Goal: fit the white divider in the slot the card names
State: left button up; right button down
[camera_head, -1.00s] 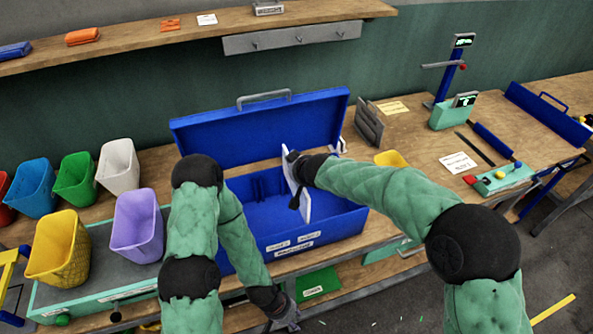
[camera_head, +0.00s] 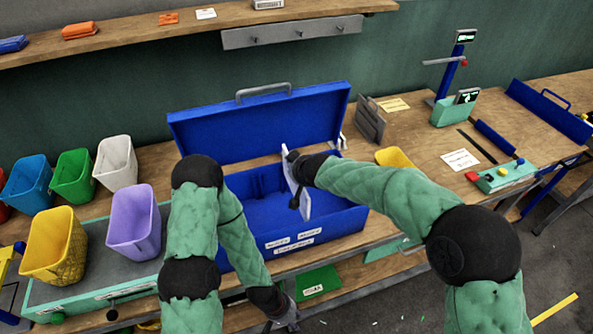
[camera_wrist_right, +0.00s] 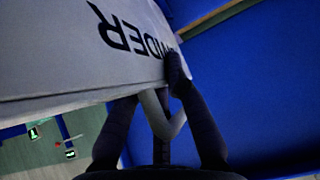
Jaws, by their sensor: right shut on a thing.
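The white divider (camera_head: 299,185) stands upright in or just above the right part of the open blue toolbox (camera_head: 340,222). In the right wrist view the divider (camera_wrist_right: 70,55) shows part of the word "DIVIDER". My right gripper (camera_head: 296,182) is shut on the divider; its fingers (camera_wrist_right: 165,95) also show in the wrist view. Whether the divider's lower edge sits in a slot is hidden. White labels (camera_head: 294,241) are on the toolbox front, too small to read. My left gripper (camera_head: 290,322) hangs low in front of the bench, and its fingers are unclear. I cannot tell which card names the slot.
The toolbox's lid (camera_head: 260,125) stands open behind. Purple (camera_head: 134,225) and yellow (camera_head: 52,250) bins stand to the left. Grey upright plates (camera_head: 369,122) and a yellow container (camera_head: 391,157) stand right of the toolbox. A white card (camera_head: 460,160) lies farther right.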

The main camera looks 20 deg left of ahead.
aim_at(296, 189)
jog(key=shift+f+b, duration=4.05)
jog(key=shift+b, duration=0.35)
jog(key=c, duration=1.2)
grip_release()
jog(key=shift+o, duration=0.2)
jog(key=shift+f, duration=0.1)
jog(key=shift+s+f, duration=0.1)
jog(key=v, duration=1.2)
